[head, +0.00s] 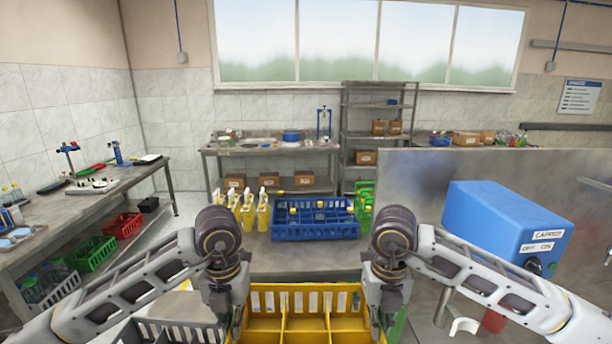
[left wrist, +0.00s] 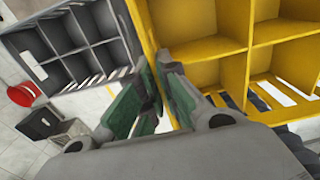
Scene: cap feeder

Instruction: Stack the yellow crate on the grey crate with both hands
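The yellow crate (head: 292,324), divided into compartments, sits at the bottom middle of the head view between my two grippers. It also fills the right of the left wrist view (left wrist: 206,48). My left gripper (head: 238,325) is at its left wall; in the left wrist view its green-padded fingers (left wrist: 158,80) stand close together on either side of that wall, apparently shut on it. My right gripper (head: 380,325) is at the right wall; its fingertips are too hidden to read. The grey crate (left wrist: 78,45), also compartmented, lies left of the yellow one and looks lower.
A blue crate (head: 315,222) with several bottles stands on the table ahead, beside yellow-white bottles (head: 248,212). A blue capper machine (head: 505,230) is at the right. A side bench (head: 85,205) runs along the left. Grey floor shows beside the grey crate.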

